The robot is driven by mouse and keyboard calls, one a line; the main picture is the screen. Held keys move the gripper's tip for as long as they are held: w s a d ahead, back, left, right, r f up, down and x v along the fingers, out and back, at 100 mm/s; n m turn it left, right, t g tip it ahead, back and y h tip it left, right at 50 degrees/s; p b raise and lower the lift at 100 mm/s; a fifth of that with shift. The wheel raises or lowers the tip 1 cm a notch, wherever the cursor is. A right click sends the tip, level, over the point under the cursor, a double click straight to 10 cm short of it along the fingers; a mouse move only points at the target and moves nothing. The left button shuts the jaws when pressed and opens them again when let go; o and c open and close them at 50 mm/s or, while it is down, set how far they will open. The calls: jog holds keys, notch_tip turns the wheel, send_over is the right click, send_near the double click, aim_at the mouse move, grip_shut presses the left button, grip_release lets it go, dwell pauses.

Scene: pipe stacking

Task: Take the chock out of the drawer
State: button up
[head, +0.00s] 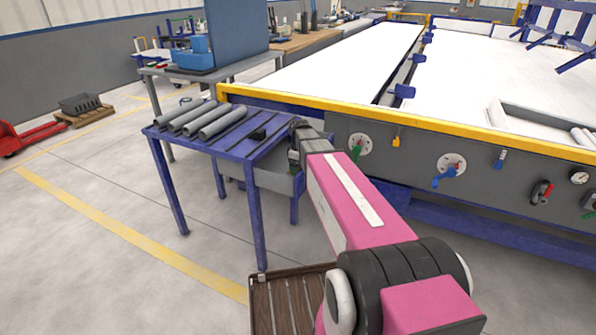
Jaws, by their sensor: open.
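A grey drawer (272,180) sits under the right side of the blue slatted table (240,150). My gripper (293,158) is at the table's right edge, at or just above the drawer. It is small and partly hidden by my pink arm; it is open, with nothing visible in it. No chock can be made out inside the drawer, whose inside is mostly hidden by the table top and my arm.
Several grey pipes (222,120) lie side by side on the table's left part. A large machine bed with a yellow rail (400,117) and a grey panel with valves (400,150) stands close on the right.

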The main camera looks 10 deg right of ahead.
jog(key=c, duration=1)
jog(key=shift+c, duration=0.2)
jog(key=shift+r, duration=0.1)
